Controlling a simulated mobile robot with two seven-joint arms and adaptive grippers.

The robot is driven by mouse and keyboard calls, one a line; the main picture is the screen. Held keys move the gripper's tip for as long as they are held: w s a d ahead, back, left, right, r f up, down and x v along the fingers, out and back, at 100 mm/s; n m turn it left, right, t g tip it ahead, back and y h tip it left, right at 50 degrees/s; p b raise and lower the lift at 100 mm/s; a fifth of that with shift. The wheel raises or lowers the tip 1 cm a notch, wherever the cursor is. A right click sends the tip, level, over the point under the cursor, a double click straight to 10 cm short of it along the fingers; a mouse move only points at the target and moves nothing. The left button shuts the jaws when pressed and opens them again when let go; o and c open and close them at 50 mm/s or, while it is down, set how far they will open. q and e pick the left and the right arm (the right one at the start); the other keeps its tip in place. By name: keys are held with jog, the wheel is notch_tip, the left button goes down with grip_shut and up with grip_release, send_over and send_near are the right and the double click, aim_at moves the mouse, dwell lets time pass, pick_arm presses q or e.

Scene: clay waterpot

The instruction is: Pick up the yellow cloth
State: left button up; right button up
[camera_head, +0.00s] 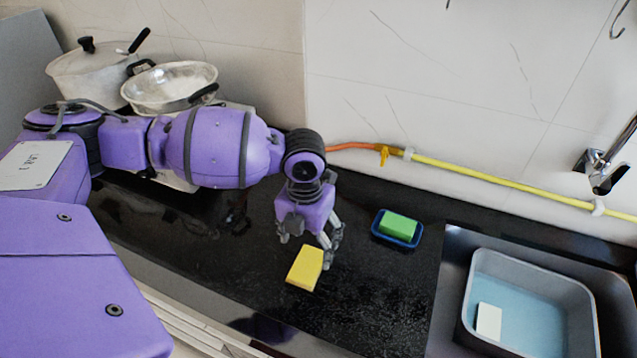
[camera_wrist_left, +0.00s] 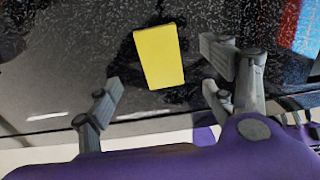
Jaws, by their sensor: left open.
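The yellow cloth (camera_head: 305,268) is a small flat-sided yellow block on the black counter, below and in front of my left gripper in the head view. It also shows in the left wrist view (camera_wrist_left: 160,56), beyond and between the fingers. My left gripper (camera_head: 308,248) points down over the counter beside the cloth, with its fingers spread and nothing between them. My right gripper is in neither view.
A green sponge (camera_head: 398,227) lies in a blue tray (camera_head: 376,232) to the right. Farther right, a grey basin (camera_head: 585,305) in the sink holds bluish water and a white block (camera_head: 489,321). Pots (camera_head: 170,88) stand at the back left. A yellow hose (camera_head: 480,178) runs along the wall.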

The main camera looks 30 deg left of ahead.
aim_at(307, 264)
pick_arm(q)
jog(key=shift+s+f, duration=0.2)
jog(key=shift+f, duration=0.3)
jog(key=shift+s+f, duration=0.2)
jog(key=shift+f, duration=0.25)
notch_tip(307, 264, down, 5)
jog(key=shift+f, duration=0.1)
jog(key=c, duration=1.1)
jog(key=shift+c, duration=0.3)
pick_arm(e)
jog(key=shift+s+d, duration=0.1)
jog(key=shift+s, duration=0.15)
pick_arm(q)
jog(key=shift+w+r, duration=0.1)
jog(key=shift+r, duration=0.15)
